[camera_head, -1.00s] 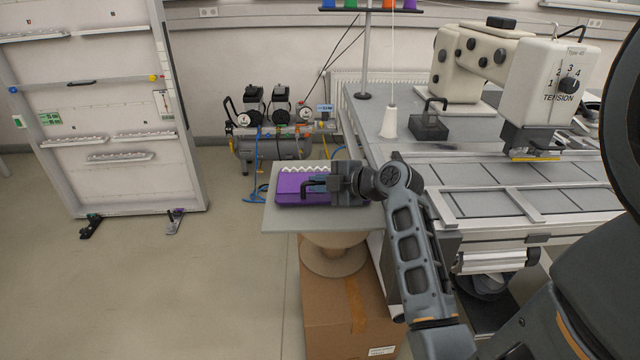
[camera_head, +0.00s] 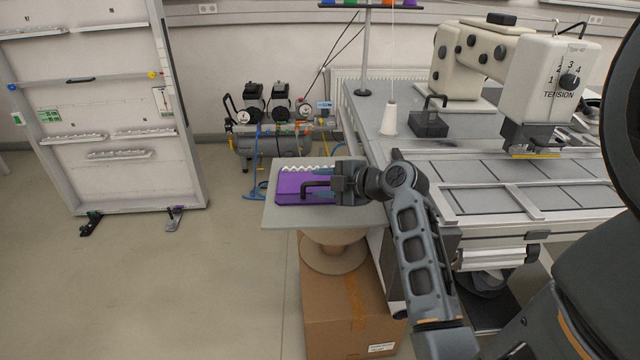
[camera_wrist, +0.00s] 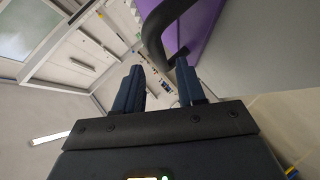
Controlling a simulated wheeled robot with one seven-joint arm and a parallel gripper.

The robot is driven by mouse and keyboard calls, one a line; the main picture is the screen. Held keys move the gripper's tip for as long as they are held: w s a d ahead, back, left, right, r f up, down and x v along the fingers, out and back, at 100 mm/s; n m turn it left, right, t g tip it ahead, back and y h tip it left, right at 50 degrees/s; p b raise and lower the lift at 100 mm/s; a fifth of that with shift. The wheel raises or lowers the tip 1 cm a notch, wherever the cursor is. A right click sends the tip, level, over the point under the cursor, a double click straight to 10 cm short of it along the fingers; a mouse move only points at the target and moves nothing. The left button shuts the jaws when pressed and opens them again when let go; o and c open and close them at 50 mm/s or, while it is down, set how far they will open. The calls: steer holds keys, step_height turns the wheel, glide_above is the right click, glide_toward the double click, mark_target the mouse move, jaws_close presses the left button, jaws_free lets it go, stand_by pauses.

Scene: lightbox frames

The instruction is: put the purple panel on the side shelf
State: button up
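The purple panel (camera_head: 290,187) lies on the grey side shelf (camera_head: 292,219), beside the sewing table. It has a black bar handle on its near side and a white wavy edge along its back. My gripper (camera_head: 318,191) is at the panel's right part, by the handle. In the wrist view the two fingers (camera_wrist: 160,88) stand apart with a clear gap. The black handle (camera_wrist: 152,38) and the purple surface (camera_wrist: 205,25) show beyond the fingertips. No part of the panel is visibly clamped.
A cardboard box (camera_head: 330,310) and a round tan stand (camera_head: 333,255) are below the shelf. The sewing machine (camera_head: 540,75) and thread cone (camera_head: 389,118) are on the table to the right. A white rack (camera_head: 100,110) stands at left, with open floor between.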

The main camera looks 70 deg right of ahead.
steer(key=b+v, duration=0.1)
steer(key=v, duration=0.9)
steer(key=shift+s+b, duration=0.3)
steer(key=shift+s, duration=0.05)
steer(key=w+a+f+m+g, duration=0.1)
steer(key=a+f+m, duration=0.35)
steer(key=a, duration=0.45)
steer(key=w+a+f+m, duration=0.1)
steer(key=a+f+m, duration=0.2)
steer(key=a+f, duration=0.5)
steer(key=s+a+r+m+t+y, duration=0.1)
steer(key=s+a+r+y, duration=0.1)
steer(key=s+a+r, duration=0.2)
steer(key=s+a+r+t+y, duration=0.2)
steer(key=s+a+r, duration=0.3)
steer(key=s+a, duration=0.4)
steer(key=a, duration=0.6)
steer(key=shift+s+m, duration=0.35)
steer(key=shift+s, duration=0.05)
